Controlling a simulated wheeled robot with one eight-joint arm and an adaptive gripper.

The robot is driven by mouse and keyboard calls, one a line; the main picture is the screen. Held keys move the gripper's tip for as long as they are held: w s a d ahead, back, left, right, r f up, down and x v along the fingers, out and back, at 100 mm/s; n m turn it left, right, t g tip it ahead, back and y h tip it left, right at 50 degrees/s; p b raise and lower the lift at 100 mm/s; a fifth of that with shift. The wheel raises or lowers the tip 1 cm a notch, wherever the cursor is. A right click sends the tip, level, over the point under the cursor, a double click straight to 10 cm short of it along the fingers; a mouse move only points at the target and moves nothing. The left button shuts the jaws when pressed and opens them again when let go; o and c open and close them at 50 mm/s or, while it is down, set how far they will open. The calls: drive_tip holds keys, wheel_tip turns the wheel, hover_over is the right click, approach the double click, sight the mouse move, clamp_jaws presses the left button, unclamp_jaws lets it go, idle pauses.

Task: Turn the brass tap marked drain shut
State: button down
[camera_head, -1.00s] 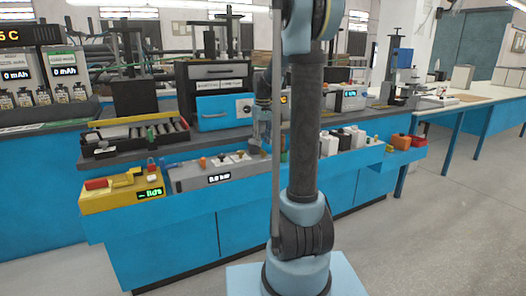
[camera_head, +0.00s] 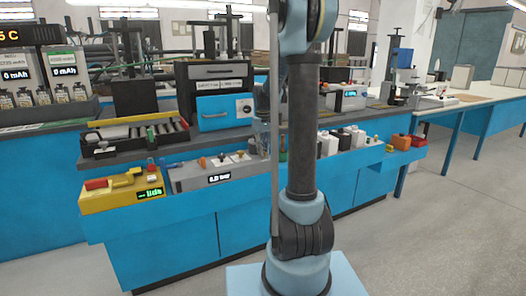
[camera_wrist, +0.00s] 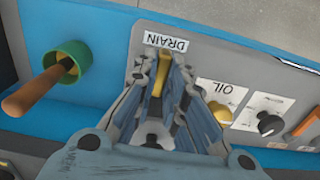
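The brass tap (camera_wrist: 162,72) stands just below the white DRAIN label (camera_wrist: 166,42) in the wrist view, where the lettering appears upside down. My gripper (camera_wrist: 163,80) is over the tap, with one finger on each side of its handle. I cannot tell whether the fingers press on it or leave a small gap. The tap's lower part is hidden between the fingers. In the head view my gripper (camera_head: 263,148) is low over the right end of the grey panel (camera_head: 190,181), partly behind my arm, and the tap cannot be made out.
A green cup with a wooden handle (camera_wrist: 68,66) is close beside my gripper. On the other side are a brass knob marked OIL (camera_wrist: 220,110) and a black knob (camera_wrist: 270,124). A yellow unit (camera_head: 118,192) and several bottles (camera_head: 342,141) flank the panel.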

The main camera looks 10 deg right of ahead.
drive_tip(key=shift+d, duration=0.15)
drive_tip(key=shift+m, duration=0.4)
drive_tip(key=m, duration=0.3)
drive_tip(key=shift+m, duration=0.4)
drive_tip(key=m, duration=1.3)
drive_tip(key=shift+w+a+r+m, duration=0.1)
drive_tip(key=shift+a+m, duration=0.1)
drive_tip(key=shift+m, duration=0.1)
